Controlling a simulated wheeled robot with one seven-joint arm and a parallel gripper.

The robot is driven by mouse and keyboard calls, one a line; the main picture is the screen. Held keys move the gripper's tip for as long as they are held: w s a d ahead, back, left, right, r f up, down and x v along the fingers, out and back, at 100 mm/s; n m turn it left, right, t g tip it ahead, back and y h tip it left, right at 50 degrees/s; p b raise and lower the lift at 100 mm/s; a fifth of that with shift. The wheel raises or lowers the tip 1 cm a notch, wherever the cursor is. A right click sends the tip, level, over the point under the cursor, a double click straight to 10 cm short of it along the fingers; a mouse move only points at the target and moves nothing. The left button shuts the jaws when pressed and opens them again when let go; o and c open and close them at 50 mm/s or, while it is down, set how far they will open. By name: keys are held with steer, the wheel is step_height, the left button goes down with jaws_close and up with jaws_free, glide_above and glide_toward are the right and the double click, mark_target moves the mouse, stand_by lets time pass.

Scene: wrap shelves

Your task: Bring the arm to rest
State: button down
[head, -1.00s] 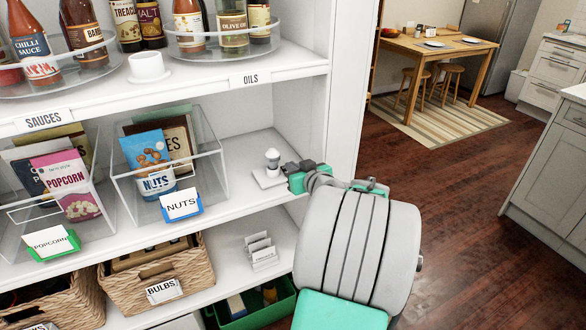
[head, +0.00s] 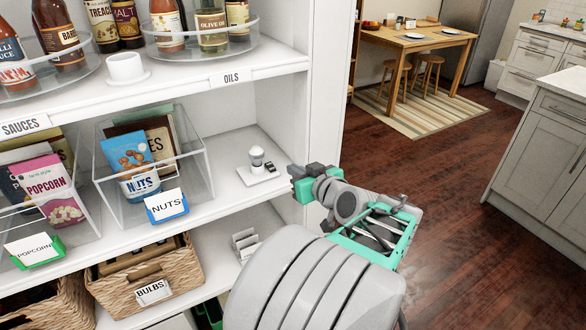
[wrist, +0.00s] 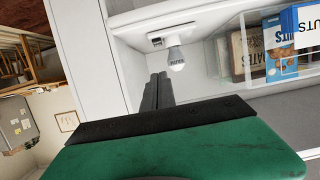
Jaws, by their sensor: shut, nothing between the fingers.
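My gripper (head: 300,183) is at the right end of the middle shelf, in front of the shelf unit's right side panel. In the wrist view its dark fingers (wrist: 158,90) are together with nothing between them. A white bulb-shaped item (head: 257,158) stands on a small white tray (head: 258,179) on the middle shelf, left of the gripper and apart from it. The bulb also shows in the wrist view (wrist: 175,58), just beyond the fingertips. My arm reaches up from the bottom of the head view.
A clear bin labelled NUTS (head: 205,170) and a POPCORN bin stand on the middle shelf (head: 225,200). A wicker BULBS basket (head: 140,290) is below. Bottles stand on turntables above. Open wooden floor (head: 430,190) lies to the right, before grey cabinets (head: 535,150).

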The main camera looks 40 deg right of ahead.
steer(key=w+a+n+g+y+p, duration=0.35)
steer(key=a+g+p, duration=0.2)
steer(key=a, duration=1.25)
steer(key=s+a+r+g+p, duration=0.3)
steer(key=s+a+g+p, duration=0.2)
steer(key=s+a, duration=0.4)
steer(key=a+p, duration=0.1)
steer(key=a, duration=0.3)
steer(key=shift+a, duration=0.1)
